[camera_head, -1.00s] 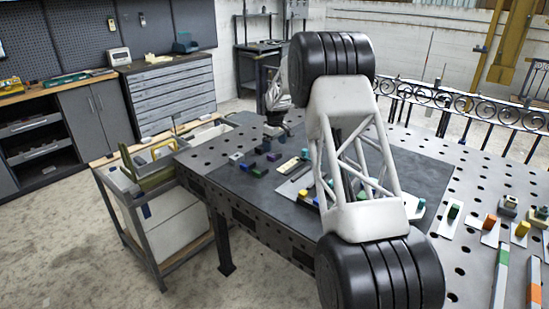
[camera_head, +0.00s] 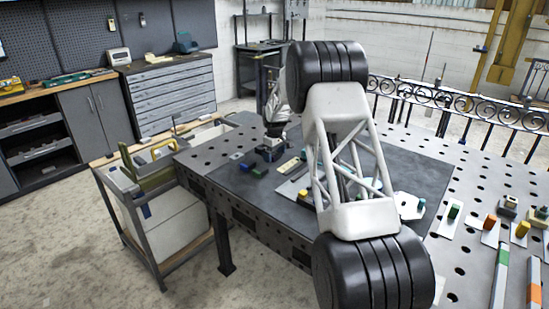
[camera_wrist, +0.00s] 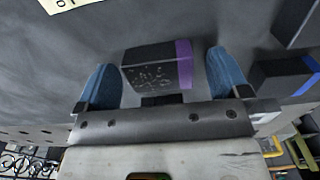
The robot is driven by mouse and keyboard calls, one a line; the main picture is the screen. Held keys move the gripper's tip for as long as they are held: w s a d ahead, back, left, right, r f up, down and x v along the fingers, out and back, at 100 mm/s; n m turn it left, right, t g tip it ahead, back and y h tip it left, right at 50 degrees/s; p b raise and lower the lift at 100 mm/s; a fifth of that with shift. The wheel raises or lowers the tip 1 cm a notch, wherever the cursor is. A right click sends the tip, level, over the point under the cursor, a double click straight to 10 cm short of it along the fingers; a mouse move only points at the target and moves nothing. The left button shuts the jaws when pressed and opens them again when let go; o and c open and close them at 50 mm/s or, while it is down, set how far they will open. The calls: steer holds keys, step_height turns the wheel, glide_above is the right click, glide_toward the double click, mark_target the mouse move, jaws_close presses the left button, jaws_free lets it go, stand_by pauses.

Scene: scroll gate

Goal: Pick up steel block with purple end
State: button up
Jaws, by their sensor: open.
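The steel block with the purple end (camera_wrist: 155,68) lies on the dark mat in the wrist view, its purple end toward the right. My gripper (camera_wrist: 165,80) is open, with one blue finger on each side of the block. The block sits between the fingers, with a gap visible on both sides. In the head view my gripper (camera_head: 270,150) is low over the left part of the mat, and the purple-end block cannot be made out there.
A block with a blue end (camera_wrist: 285,77) lies close to the right finger in the wrist view, near another dark block (camera_wrist: 297,22). A pale labelled plate (camera_wrist: 70,4) lies at the top left. In the head view, several small blocks lie on the dark mat (camera_head: 420,172).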

mark_target(274, 154)
steer(key=shift+c, duration=0.2)
steer(key=c, duration=1.3)
steer(key=shift+r, duration=0.2)
steer(key=shift+r, duration=1.7)
steer(key=s, duration=0.5)
steer(key=s+d+r, duration=0.1)
steer(key=s, duration=1)
steer(key=shift+d+r, duration=0.15)
